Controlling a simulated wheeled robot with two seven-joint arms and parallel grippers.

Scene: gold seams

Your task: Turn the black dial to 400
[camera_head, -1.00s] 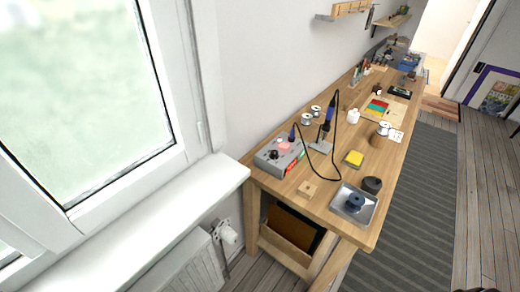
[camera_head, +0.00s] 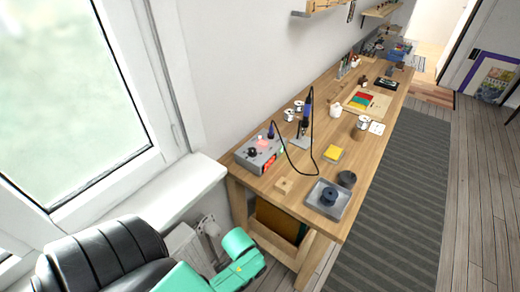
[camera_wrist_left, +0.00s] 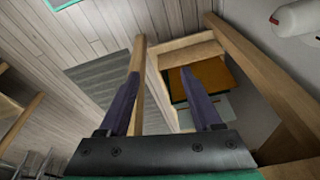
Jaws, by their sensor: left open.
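The black dial (camera_head: 252,152) is a small knob on top of the grey soldering station (camera_head: 262,158), at the near left end of the wooden workbench. Numbers around the dial are too small to read. My left arm comes in at the bottom left of the head view, with its teal wrist part (camera_head: 238,262) below and in front of the bench. In the left wrist view my left gripper (camera_wrist_left: 160,85) is open, its two dark fingers apart with nothing between them. It faces the bench's legs and lower shelf, well away from the dial. My right gripper is not in view.
A soldering iron (camera_head: 304,120) with a looping black cable stands beside the station. A yellow sponge (camera_head: 333,153), a metal tray (camera_head: 328,199) with a dark spool and a dark round pot (camera_head: 347,179) lie nearby. A window sill (camera_head: 165,205) borders the left side.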

